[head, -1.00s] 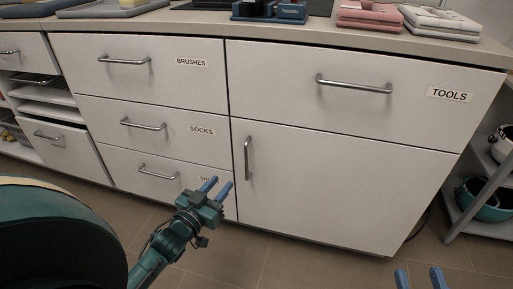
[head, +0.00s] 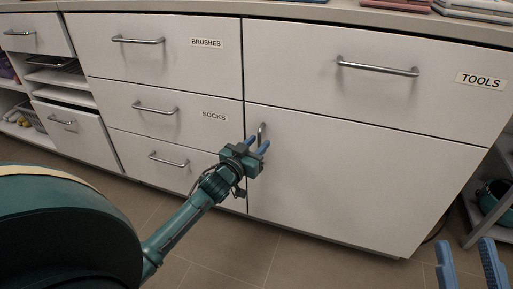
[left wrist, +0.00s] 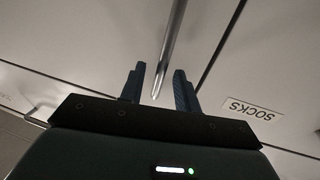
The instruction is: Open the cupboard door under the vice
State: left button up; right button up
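The white cupboard door (head: 345,180) is closed, below the drawer labelled TOOLS (head: 390,75). Its upright metal bar handle (head: 262,132) is near the door's left edge. My left gripper (head: 258,144) is at this handle, partly covering its lower part. In the left wrist view the handle (left wrist: 171,50) runs between the two blue fingers (left wrist: 160,88), which are apart and not closed on it. I cannot tell if they touch it. My right gripper (head: 470,260) is at the bottom right, fingers apart and empty, away from the cupboard. The vice is not clearly visible now.
Drawers labelled BRUSHES (head: 160,62) and SOCKS (head: 185,105) are closed on the left, with bar handles. A shelf rack (head: 480,205) stands right of the cupboard. The tiled floor (head: 225,245) in front is clear.

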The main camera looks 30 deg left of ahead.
pick_arm(q)
jog(key=shift+w, duration=0.1)
jog(key=shift+c, duration=0.5)
grip_shut()
